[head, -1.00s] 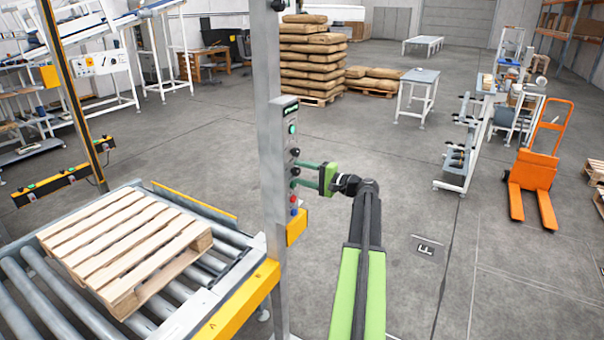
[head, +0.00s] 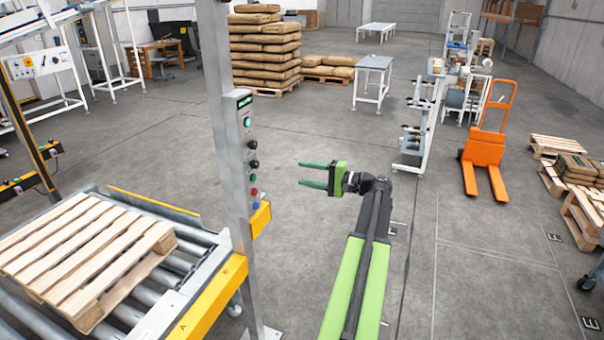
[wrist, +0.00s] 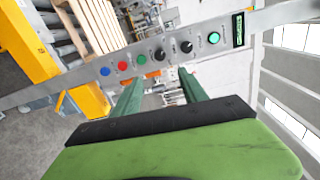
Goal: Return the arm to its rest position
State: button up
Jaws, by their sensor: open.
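My gripper (head: 312,175) is open and empty, with its two green fingers pointing left in the head view. It is held in the air to the right of a grey post with a control panel (head: 247,150), with a clear gap between them. In the wrist view my gripper (wrist: 160,92) shows its fingers apart, with the control panel (wrist: 172,50) beyond their tips. The panel carries a lit green button, black knobs, and red, blue and green buttons.
A roller conveyor (head: 205,275) with a wooden pallet (head: 85,250) stands at the left. Stacked sacks (head: 265,50), a small table (head: 374,65), an orange pallet jack (head: 487,145) and a cart (head: 412,140) stand further back. Open floor lies right of my arm.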

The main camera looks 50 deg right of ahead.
dwell(0.3)
jog(key=w+a+f+n+g+y+b, duration=0.1)
jog(key=w+a+n+g+y, duration=0.15)
jog(key=w+a, duration=0.75)
jog(key=w+a+f+n+g+y+b, duration=0.15)
jog(key=w+a+y, duration=0.25)
jog(key=w+a, duration=0.55)
jog(key=w+a+f+n+g+y, duration=0.1)
jog(key=w+a+f+n+g, duration=0.15)
jog(key=a, duration=0.85)
jog(key=w+a+f+n+g, duration=0.2)
jog(key=a+f, duration=0.1)
jog(key=a, duration=0.8)
jog(key=s+a+f+n+g+h+b, duration=0.1)
jog(key=s+a+f+n+g, duration=0.15)
jog(key=a+f, duration=0.45)
jog(key=s+a+f+n+g+h, duration=0.1)
jog(key=s+a+f+g+h, duration=0.15)
jog(key=a, duration=0.75)
jog(key=s+a+f+n+g+h+b, duration=0.1)
jog(key=s+a+f+n+g, duration=0.25)
jog(key=a, duration=0.55)
jog(key=s+d+f+h, duration=0.6)
jog(key=d+h, duration=0.1)
jog(key=d, duration=0.1)
jog(key=shift+d+f, duration=0.35)
jog(key=shift+d, duration=0.05)
